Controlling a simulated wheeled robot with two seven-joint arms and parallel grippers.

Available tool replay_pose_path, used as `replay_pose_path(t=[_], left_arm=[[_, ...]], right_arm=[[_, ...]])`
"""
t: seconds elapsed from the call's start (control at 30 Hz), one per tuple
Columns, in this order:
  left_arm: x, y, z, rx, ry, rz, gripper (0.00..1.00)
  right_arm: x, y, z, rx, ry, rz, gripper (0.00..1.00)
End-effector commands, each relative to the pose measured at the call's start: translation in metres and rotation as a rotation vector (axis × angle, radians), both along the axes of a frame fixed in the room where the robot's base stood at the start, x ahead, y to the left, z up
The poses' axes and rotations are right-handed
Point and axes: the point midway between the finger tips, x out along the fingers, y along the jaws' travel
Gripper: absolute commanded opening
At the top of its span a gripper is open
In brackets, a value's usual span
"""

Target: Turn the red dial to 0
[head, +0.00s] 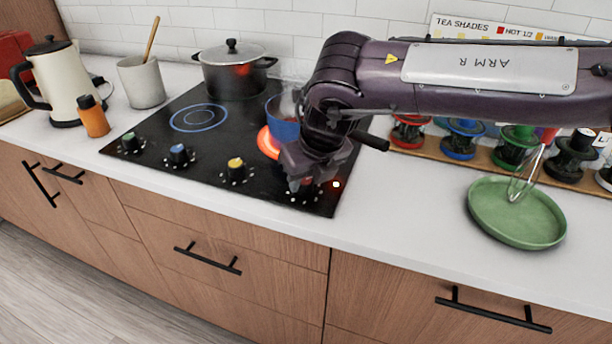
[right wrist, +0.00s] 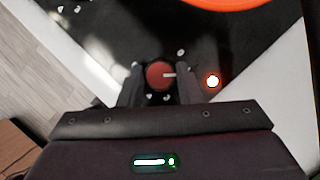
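The red dial (right wrist: 157,76) is on the front right of the black cooktop. In the right wrist view its white mark points right, towards a lit orange-red indicator lamp (right wrist: 212,81). My right gripper (right wrist: 161,70) is over the dial with one finger on each side. The fingers look apart, with a narrow dark gap to the dial, so it appears open. In the head view my right gripper (head: 302,183) hides most of the dial, and the lamp (head: 336,184) glows beside it. My left gripper is not in view.
A blue pot (head: 284,130) stands by a glowing orange burner (head: 267,143), close behind my right gripper. Yellow (head: 235,164), blue (head: 178,152) and green (head: 130,140) dials line the cooktop's front. A green plate (head: 500,220) with a whisk lies to the right.

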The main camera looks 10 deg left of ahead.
Motion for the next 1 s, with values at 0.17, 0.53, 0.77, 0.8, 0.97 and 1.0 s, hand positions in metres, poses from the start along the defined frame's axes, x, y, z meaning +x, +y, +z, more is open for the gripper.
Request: replay_pose_path(t=[0.17,0.53,0.77,0.8,0.97,1.0], left_arm=[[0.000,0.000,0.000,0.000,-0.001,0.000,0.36],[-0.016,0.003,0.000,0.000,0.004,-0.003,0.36],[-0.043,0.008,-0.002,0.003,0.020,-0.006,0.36],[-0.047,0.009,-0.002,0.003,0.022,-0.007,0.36],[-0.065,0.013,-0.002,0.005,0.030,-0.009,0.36],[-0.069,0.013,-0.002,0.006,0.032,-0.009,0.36]], right_arm=[[0.000,0.000,0.001,0.000,0.000,0.001,0.09],[0.001,-0.001,0.002,0.003,0.001,0.127,0.09],[0.002,-0.002,0.003,0.003,0.003,0.307,0.09],[0.002,-0.002,0.003,0.003,0.001,0.340,0.09],[0.003,-0.002,0.003,0.003,0.001,0.465,0.09],[0.003,-0.002,0.003,0.002,0.000,0.494,0.09]])
